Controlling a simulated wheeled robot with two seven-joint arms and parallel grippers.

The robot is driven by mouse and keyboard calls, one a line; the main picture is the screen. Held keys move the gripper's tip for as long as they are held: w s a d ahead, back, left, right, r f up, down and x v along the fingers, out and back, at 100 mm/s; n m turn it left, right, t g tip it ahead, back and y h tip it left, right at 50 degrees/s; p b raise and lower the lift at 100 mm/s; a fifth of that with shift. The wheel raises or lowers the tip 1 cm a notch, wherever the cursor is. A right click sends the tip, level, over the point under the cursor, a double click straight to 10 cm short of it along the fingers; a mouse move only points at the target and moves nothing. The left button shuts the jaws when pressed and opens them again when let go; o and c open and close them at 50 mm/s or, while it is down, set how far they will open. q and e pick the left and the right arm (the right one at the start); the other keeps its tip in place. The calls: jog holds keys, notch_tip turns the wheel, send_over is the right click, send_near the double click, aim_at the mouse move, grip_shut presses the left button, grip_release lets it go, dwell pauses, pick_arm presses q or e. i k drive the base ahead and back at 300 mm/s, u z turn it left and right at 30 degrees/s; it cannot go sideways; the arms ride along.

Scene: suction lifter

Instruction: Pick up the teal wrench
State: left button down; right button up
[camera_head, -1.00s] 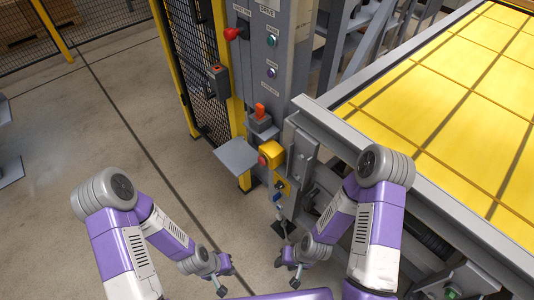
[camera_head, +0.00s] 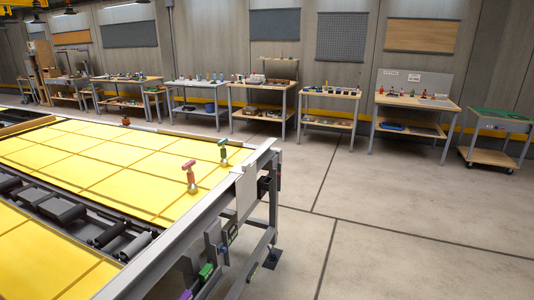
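Neither of my grippers is in view, and nothing is seen touching either tool.
The yellow-panelled table (camera_head: 125,150) has a grey metal frame and a roller gap at its left. A small orange-brown object (camera_head: 126,121) sits at its far edge. Several workbenches (camera_head: 265,86) with small items line the back wall. The floor (camera_head: 400,220) at right is clear.

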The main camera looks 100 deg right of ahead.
aim_at(224, 162)
jog(key=z, duration=3.2)
